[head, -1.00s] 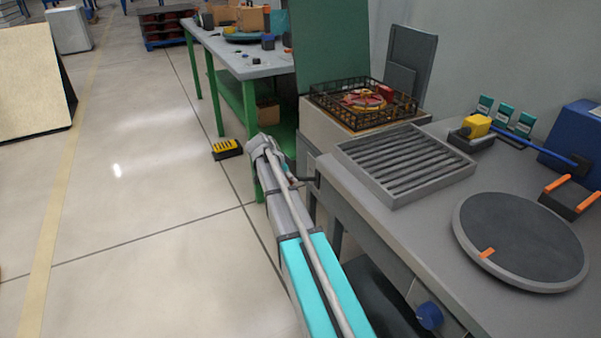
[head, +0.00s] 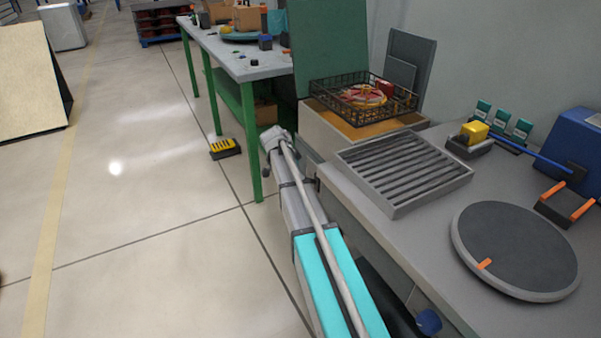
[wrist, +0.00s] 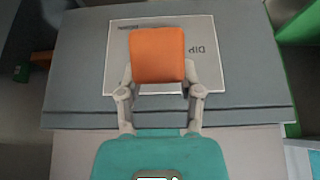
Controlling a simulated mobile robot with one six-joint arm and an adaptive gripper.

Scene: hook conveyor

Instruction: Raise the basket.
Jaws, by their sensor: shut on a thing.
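The black wire basket (head: 400,112) with a red and yellow ringed part (head: 362,95) in it is over the pale dip station (head: 330,124), in the head view. An orange-brown surface (head: 372,131) shows just under and in front of it. In the wrist view my gripper (wrist: 160,78) is shut on an orange handle (wrist: 157,50), in front of a grey panel with a plate (wrist: 205,70) marked "DIP". In the head view the jaws and the handle are hidden behind my arm and the station.
A slatted grey tray (head: 380,190) and a dark turntable (head: 520,250) are on the grey bench to the right. A green-legged table (head: 250,66) stands behind my arm. A yellow and black object (head: 225,148) lies on the floor. The floor at left is mostly clear.

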